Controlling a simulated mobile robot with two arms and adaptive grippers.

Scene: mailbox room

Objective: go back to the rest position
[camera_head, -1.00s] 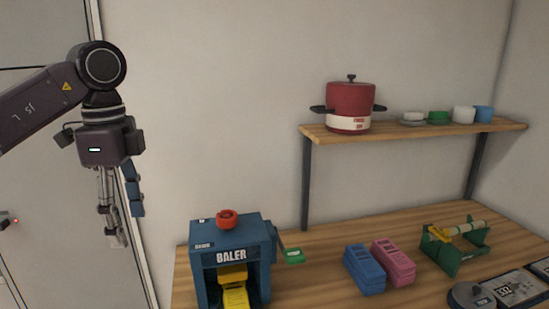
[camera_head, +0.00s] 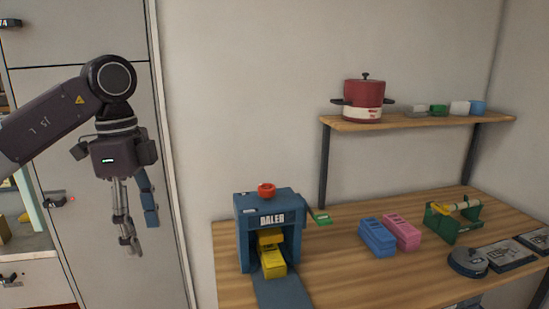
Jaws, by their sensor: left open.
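My left gripper (camera_head: 141,232) hangs pointing down at the left of the head view, in front of the pale cabinet door. It is open with nothing between its fingers. It is in the air, left of the wooden table (camera_head: 345,290) and apart from it. My right gripper is not in view. A blue baler (camera_head: 255,235) with a red knob on top stands on the table's left part, with a yellow piece (camera_head: 272,262) at its front opening.
A blue block (camera_head: 377,238), a pink block (camera_head: 402,232) and a green holder (camera_head: 455,220) stand on the table. A red pot (camera_head: 363,95) and several small items sit on the shelf (camera_head: 415,121). A cabinet (camera_head: 80,100) is at far left. The air between gripper and baler is free.

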